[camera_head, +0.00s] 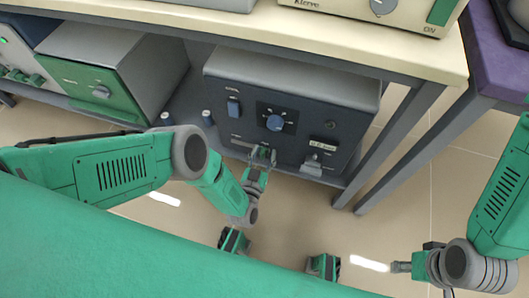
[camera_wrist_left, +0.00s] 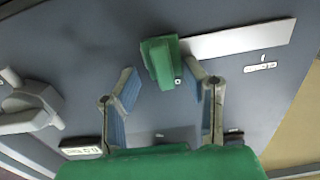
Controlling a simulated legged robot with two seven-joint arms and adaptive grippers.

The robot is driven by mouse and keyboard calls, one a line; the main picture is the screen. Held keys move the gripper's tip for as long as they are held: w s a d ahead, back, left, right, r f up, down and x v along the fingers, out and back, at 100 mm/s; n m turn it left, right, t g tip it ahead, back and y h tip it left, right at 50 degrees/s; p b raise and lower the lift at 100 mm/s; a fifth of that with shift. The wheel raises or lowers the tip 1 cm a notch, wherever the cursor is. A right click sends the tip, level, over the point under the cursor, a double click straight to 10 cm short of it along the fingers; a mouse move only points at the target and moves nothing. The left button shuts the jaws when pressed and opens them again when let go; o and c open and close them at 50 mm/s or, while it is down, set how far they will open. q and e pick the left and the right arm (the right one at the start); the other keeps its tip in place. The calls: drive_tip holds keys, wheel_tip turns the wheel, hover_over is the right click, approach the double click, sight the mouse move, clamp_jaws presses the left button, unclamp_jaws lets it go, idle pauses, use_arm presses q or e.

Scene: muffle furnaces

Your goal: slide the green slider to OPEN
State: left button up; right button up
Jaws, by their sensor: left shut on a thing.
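The green slider (camera_wrist_left: 160,60) sits on the dark front panel in the left wrist view. It is at one end of a pale straight track (camera_wrist_left: 235,38) that runs off to the right there. My left gripper (camera_wrist_left: 162,72) has its fingertips on either side of the slider and is shut on it. In the head view my left gripper (camera_head: 262,155) is at the lower front of the dark furnace (camera_head: 295,85) and largely hides the slider. My right gripper (camera_head: 402,267) is low at the right, far from the furnace; its fingers cannot be made out.
The pale bench top (camera_head: 300,35) overhangs above, and a grey table leg (camera_head: 390,140) stands to the right. The floor in front is clear.

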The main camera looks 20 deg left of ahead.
use_arm(q)
drive_tip(key=shift+a, duration=0.15)
use_arm(e)
drive_tip(key=shift+a+r, duration=0.1)
drive_tip(key=shift+a, duration=0.25)
drive_tip(key=shift+d, duration=0.2)
use_arm(q)
drive_tip(key=shift+s, duration=0.2)
drive_tip(key=s, duration=0.7)
use_arm(e)
drive_tip(key=shift+a, duration=0.1)
use_arm(q)
drive_tip(key=shift+w, duration=0.1)
